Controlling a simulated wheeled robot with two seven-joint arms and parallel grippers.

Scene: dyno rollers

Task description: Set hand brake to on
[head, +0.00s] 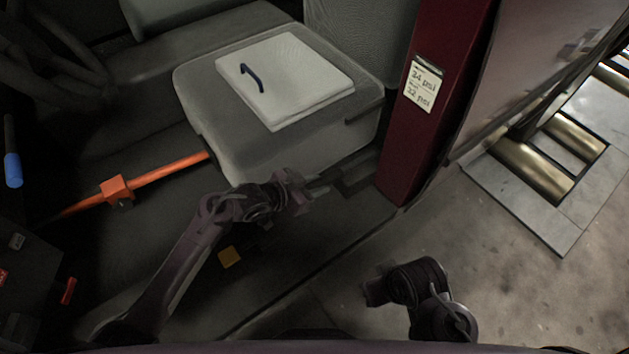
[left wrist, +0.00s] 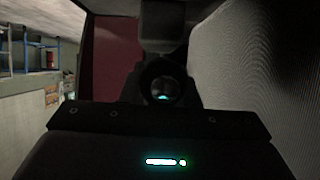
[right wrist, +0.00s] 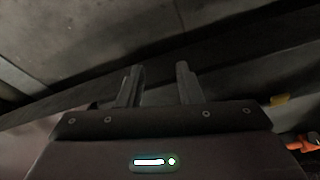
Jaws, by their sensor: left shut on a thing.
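A dark lever-like part (head: 356,174), which looks like the hand brake, sits low beside the grey seat, near the dark red door pillar. It is very dark, and its angle cannot be told. My left gripper (head: 318,184) reaches to it from the left and is shut on it. In the left wrist view a dark block-shaped part (left wrist: 161,24) stands right ahead of the gripper, and the fingers are hard to make out. My right gripper (head: 372,292) is over the floor outside the sill; the right wrist view shows its two fingers (right wrist: 158,84) apart with nothing between them.
The grey seat (head: 235,130) bears a pale flat panel (head: 285,75) with a dark blue handle. An orange bar with a box (head: 118,190) lies left of the seat. The red pillar (head: 430,100) rises right of my left gripper. Open floor (head: 520,290) lies at right.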

